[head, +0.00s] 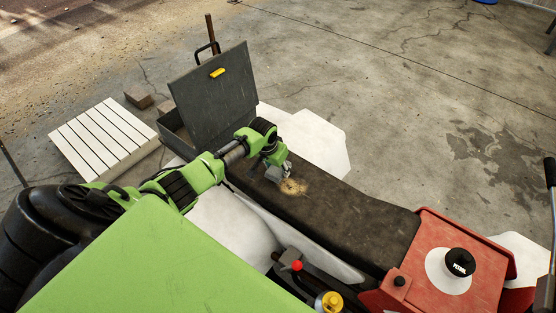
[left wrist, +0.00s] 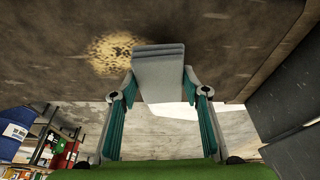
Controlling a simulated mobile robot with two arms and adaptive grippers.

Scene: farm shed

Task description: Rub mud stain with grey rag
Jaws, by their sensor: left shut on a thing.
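The mud stain (head: 294,187) is a tan, speckled patch on the long dark seat (head: 345,212). My left gripper (head: 275,166) is shut on the grey rag (head: 273,175), over the seat just left of the stain. In the left wrist view the rag (left wrist: 160,72) sits as a folded grey pad between the fingers of my gripper (left wrist: 159,84). There the stain (left wrist: 118,53) lies just left of the rag, its right edge close to it. I cannot tell for certain whether the rag touches the seat. My right gripper is in neither view.
An open dark metal box (head: 212,88) stands behind the seat's far end, its lid raised close to my left arm. A red body with a black petrol cap (head: 459,262) is at the right. A white slatted pallet (head: 103,138) lies on the concrete floor.

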